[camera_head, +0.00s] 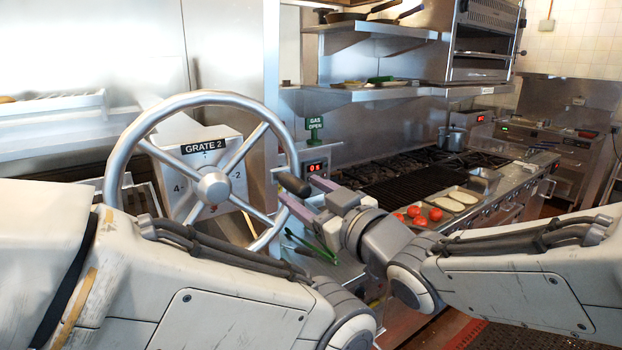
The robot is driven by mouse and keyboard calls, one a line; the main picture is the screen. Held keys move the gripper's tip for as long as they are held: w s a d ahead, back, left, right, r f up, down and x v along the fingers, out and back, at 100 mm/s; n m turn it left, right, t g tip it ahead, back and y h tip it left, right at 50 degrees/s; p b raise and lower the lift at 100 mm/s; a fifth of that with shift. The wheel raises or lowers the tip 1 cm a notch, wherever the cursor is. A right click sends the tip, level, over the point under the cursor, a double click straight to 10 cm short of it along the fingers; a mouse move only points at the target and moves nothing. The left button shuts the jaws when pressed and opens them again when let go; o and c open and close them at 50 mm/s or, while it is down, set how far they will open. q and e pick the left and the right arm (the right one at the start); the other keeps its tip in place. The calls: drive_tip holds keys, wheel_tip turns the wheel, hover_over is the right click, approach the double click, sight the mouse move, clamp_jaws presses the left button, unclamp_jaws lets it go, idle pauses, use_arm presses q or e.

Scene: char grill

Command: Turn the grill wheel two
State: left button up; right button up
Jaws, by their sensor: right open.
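The grill wheel (127,138) is a large grey metal handwheel with spokes and a round hub, at left. A dark rounded knob (294,186) shows at the wheel's right rim. My right gripper (308,197) is open at that right side, its fingers close to the knob and rim. I cannot tell whether they touch. My left arm crosses the lower left in front of the wheel's lower part. My left gripper is not in view.
A dark char grill grate (410,187) and burners lie beyond, with tomatoes (414,211) and a tray of pale fillets (452,200) beside them. Green-handled tongs (312,247) lie below the gripper. A red display (316,168) and green "GAS OPEN" sign (314,123) stand behind.

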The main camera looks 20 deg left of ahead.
drive_tip(key=shift+p+x, duration=0.55)
drive_tip(key=shift+x, duration=1.5)
clamp_jaws()
